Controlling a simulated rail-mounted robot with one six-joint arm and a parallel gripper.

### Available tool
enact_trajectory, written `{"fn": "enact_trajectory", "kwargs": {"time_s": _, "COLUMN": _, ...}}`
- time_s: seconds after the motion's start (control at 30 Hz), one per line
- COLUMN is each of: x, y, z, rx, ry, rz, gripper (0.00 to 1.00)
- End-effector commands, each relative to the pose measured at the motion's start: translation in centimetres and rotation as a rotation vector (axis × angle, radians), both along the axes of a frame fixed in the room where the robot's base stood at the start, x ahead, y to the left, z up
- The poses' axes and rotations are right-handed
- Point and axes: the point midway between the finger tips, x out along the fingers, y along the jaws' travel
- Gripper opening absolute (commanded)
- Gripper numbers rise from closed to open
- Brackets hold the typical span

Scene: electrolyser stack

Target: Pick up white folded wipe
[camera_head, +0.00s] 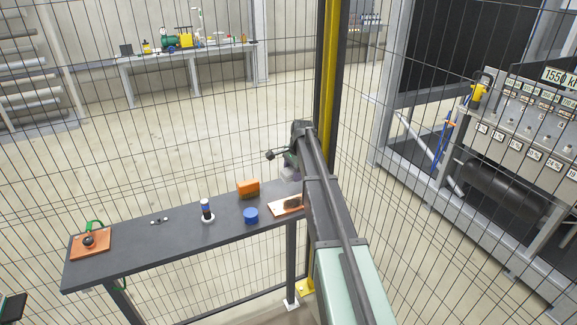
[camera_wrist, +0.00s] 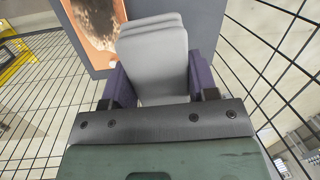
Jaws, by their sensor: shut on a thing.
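The white folded wipe (camera_wrist: 155,50) looks pale grey in the wrist view, with stacked layers showing at its far edge. It sits between the two dark purple fingers of my gripper (camera_wrist: 160,78), which is shut on it. In the head view a small pale patch of the wipe (camera_head: 290,174) shows below the wrist, near the far right end of the dark bench; my arm hides the rest. I cannot tell whether the wipe touches the bench.
The dark bench (camera_head: 150,240) carries an orange block (camera_head: 248,188), a blue round piece (camera_head: 251,215), a blue-and-black bottle (camera_head: 207,210), a board with a dark oval item (camera_head: 291,204) and an orange board (camera_head: 91,245) at the left. Wire mesh fencing stands close behind.

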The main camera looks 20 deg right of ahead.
Motion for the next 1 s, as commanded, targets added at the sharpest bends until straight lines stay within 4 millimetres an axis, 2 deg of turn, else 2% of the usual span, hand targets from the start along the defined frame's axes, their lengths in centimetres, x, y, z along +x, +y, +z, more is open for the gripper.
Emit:
{"fn": "enact_trajectory", "kwargs": {"time_s": 0.03, "x": -1.8, "y": 0.2, "z": 0.0, "rx": 0.0, "ry": 0.0, "rz": -0.002, "gripper": 0.31}}
{"fn": "enact_trajectory", "kwargs": {"time_s": 0.3, "x": -10.7, "y": 0.3, "z": 0.0, "rx": 0.0, "ry": 0.0, "rz": -0.002, "gripper": 0.3}}
{"fn": "enact_trajectory", "kwargs": {"time_s": 0.43, "x": -13.5, "y": 0.2, "z": 0.0, "rx": 0.0, "ry": 0.0, "rz": -0.002, "gripper": 0.3}}
{"fn": "enact_trajectory", "kwargs": {"time_s": 0.6, "x": -15.0, "y": 0.1, "z": 0.0, "rx": 0.0, "ry": 0.0, "rz": 0.0, "gripper": 0.3}}
{"fn": "enact_trajectory", "kwargs": {"time_s": 0.83, "x": -15.0, "y": 0.1, "z": 0.0, "rx": 0.0, "ry": 0.0, "rz": 0.0, "gripper": 0.3}}
{"fn": "enact_trajectory", "kwargs": {"time_s": 0.87, "x": -15.0, "y": 0.1, "z": 0.0, "rx": 0.0, "ry": 0.0, "rz": 0.0, "gripper": 0.52}}
{"fn": "enact_trajectory", "kwargs": {"time_s": 0.97, "x": -15.0, "y": 0.1, "z": 0.0, "rx": 0.0, "ry": 0.0, "rz": 0.0, "gripper": 0.36}}
{"fn": "enact_trajectory", "kwargs": {"time_s": 1.0, "x": -15.0, "y": 0.1, "z": 0.0, "rx": 0.0, "ry": 0.0, "rz": 0.0, "gripper": 0.34}}
